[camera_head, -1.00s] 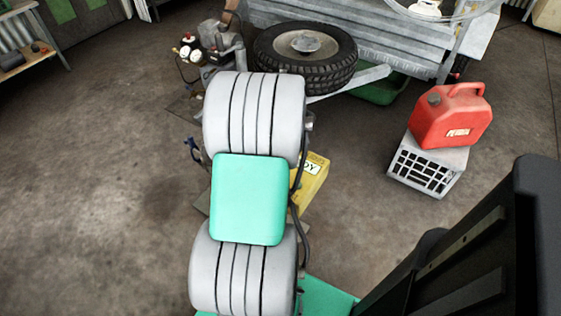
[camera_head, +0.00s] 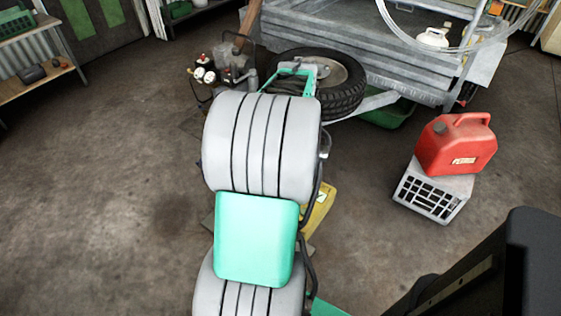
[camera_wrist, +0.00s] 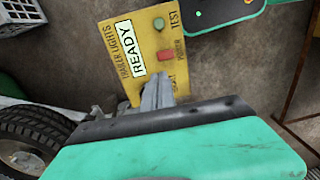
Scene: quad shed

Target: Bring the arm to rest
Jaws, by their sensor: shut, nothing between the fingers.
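My arm's grey and green links fill the middle of the head view, with a green wrist part in front of the tyre. My gripper (camera_wrist: 158,80) shows in the wrist view as two grey fingers closed together, with nothing between them. Its fingertips are hidden from the head view by the arm. A yellow trailer-lights box (camera_wrist: 149,47) with a "READY" label and a red switch (camera_wrist: 166,56) lies behind the fingers in the wrist view. Part of this box (camera_head: 317,207) also shows beside my arm in the head view. I see no contact between fingers and box.
A tyre (camera_head: 345,92) and a grey trailer (camera_head: 350,40) stand beyond my arm. A red petrol can (camera_head: 455,146) sits on a pale crate (camera_head: 430,194) at the right. A gauge unit (camera_head: 235,68) stands left of the tyre. Floor is clear at left.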

